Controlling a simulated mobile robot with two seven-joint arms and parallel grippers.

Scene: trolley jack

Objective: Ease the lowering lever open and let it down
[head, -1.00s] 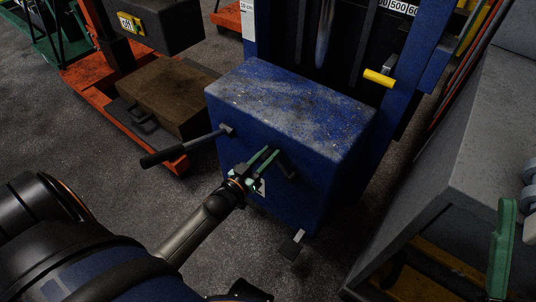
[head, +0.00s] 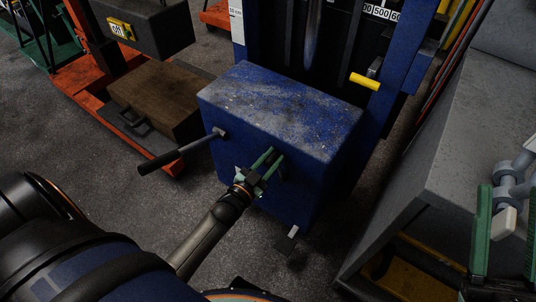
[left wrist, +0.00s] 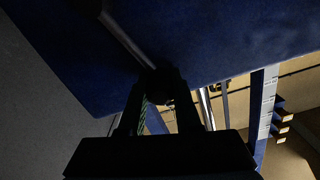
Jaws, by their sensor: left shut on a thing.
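The blue jack's box-shaped housing (head: 275,115) stands ahead of me, with a scuffed top. A steel handle with a black grip (head: 162,161) sticks out to the left from its front face. My left gripper (head: 268,160) is at the front face, right of that handle, shut on the lowering lever, which its fingers mostly hide. In the left wrist view a dark knob-like end (left wrist: 160,84) sits between the dark fingers, with a grey rod (left wrist: 128,40) running to it. My right gripper (head: 506,235) is at the right edge, its green fingers apart.
A small pedal (head: 287,241) sticks out low at the housing's front. A yellow-gripped lever (head: 364,81) is on the mast. A grey bench (head: 445,150) stands close on the right, and a brown case (head: 158,95) on the left. Floor at front left is clear.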

